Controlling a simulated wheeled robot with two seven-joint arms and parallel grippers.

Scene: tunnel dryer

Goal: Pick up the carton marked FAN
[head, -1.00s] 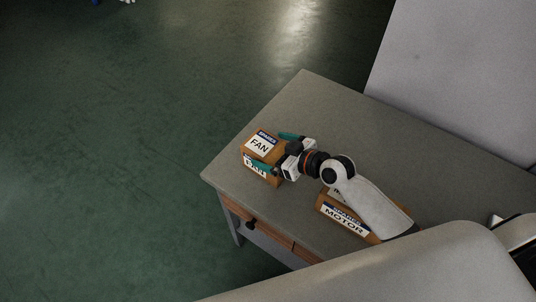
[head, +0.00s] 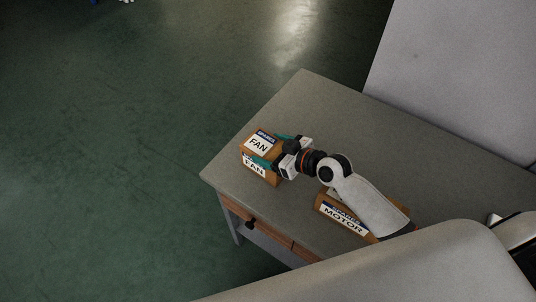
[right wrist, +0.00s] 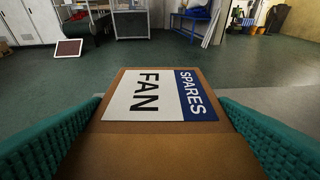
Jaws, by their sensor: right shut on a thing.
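The carton marked FAN (head: 258,146) is a brown box with white and blue SPARES labels. It is at the left corner of the grey table (head: 300,100) in the head view. My right gripper (head: 274,152) is shut on it, with a green finger on either side. In the right wrist view the carton (right wrist: 160,140) fills the space between the green fingers, its FAN label facing up. I cannot tell whether its underside touches the table. My left gripper is not in view.
A carton marked MOTOR (head: 343,219) sits on the table under my right forearm, partly hidden. The table has wooden drawer fronts (head: 268,232) with a dark knob. A pale panel (head: 460,70) stands at the right. The table's far part is clear.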

